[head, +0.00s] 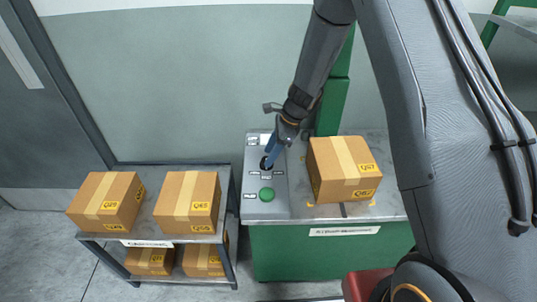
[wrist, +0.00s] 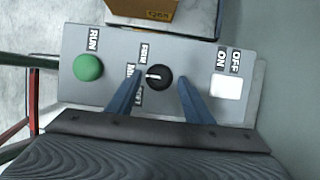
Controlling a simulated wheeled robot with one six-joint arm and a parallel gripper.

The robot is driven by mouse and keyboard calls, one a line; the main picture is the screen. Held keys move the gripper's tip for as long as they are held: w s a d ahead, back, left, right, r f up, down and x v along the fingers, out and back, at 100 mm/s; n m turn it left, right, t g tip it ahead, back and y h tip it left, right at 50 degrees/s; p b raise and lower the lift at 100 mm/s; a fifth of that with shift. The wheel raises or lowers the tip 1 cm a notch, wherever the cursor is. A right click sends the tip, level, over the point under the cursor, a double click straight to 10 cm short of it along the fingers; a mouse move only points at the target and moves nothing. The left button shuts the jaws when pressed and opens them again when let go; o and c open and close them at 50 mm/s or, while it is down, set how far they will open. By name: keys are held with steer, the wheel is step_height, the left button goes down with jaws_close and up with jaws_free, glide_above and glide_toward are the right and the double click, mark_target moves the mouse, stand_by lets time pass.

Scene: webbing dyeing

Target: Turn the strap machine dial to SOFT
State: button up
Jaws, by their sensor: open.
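The black dial (wrist: 161,79) sits on the grey control panel (wrist: 207,52). Its white pointer mark faces left in the wrist view, toward the middle label, which reads "MI" and is partly hidden. A label ending in "FT" (wrist: 139,97) is partly covered by my left finger. Another label (wrist: 144,53) stands at the upper left of the dial. My gripper (wrist: 160,77) is open, with one blue finger on each side of the dial; I cannot tell whether they touch it. In the head view my gripper (head: 268,160) is down at the panel.
A green RUN button (wrist: 88,67) and a white OFF/ON switch (wrist: 226,86) flank the dial. A box (head: 343,168) stands on the green machine (head: 290,246) right of the panel. A shelf (head: 222,236) with several boxes is on the left.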

steer(key=shift+x, duration=0.85)
steer(key=c, duration=1)
steer(key=shift+c, duration=0.2)
steer(key=shift+w+n, duration=0.1)
steer(key=shift+n, duration=0.2)
steer(key=n+g+b, duration=0.1)
steer(key=n, duration=0.1)
steer(key=n+b, duration=0.2)
steer(key=shift+w+g, duration=0.2)
steer(key=shift+g, duration=0.2)
steer(key=shift+a+n+g+h+b, duration=0.1)
steer(key=shift+n+g+h+b, duration=0.25)
steer(key=shift+n+b, duration=0.55)
steer(key=shift+a+n+g+h+b, duration=0.1)
steer(key=shift+n+g+h+b, duration=0.35)
steer(key=shift+n, duration=0.75)
